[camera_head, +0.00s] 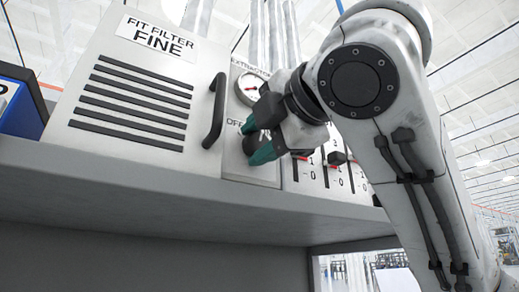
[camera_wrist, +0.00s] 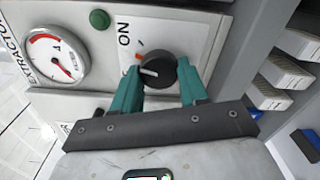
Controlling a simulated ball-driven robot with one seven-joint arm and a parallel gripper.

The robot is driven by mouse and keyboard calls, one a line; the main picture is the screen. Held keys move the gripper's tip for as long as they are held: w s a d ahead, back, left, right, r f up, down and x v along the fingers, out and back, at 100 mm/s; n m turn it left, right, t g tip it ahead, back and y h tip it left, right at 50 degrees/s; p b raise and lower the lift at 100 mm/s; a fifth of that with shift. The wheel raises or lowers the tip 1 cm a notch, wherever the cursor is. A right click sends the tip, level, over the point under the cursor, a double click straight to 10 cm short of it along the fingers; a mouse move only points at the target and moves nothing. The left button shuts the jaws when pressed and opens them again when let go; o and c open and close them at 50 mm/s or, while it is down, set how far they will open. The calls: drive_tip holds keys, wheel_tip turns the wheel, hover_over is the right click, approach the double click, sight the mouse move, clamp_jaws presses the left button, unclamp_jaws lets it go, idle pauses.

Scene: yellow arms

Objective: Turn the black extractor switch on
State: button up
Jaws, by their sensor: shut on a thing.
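The black extractor switch (camera_wrist: 158,71) is a round knob with a white line on its face, on a pale panel. In the wrist view the line points left, below the ON label (camera_wrist: 124,34) and a small orange mark. The OFF label (camera_head: 234,122) shows left of the knob in the head view. My gripper (camera_wrist: 163,93) has two teal fingers, one at each side of the knob, shut on it. In the head view the gripper (camera_head: 255,139) partly hides the switch and the ON lettering.
A pressure gauge (camera_head: 250,87) is above the switch and a green button (camera_wrist: 99,19) is beside ON. A cabinet handle (camera_head: 215,112) stands out at the left. Small switches (camera_head: 337,159) are at the right, above a grey shelf edge (camera_head: 150,190).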

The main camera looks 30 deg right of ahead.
drive_tip(key=m+b, duration=0.2)
drive_tip(key=m, duration=0.4)
drive_tip(key=shift+d+b, duration=0.1)
drive_tip(key=shift+b, duration=0.2)
idle(0.4)
drive_tip(key=o, duration=1.1)
drive_tip(key=shift+c, duration=0.2)
drive_tip(key=shift+s, duration=0.1)
drive_tip(key=s+b, duration=0.4)
drive_tip(key=s, duration=0.6)
drive_tip(key=shift+s, duration=0.3)
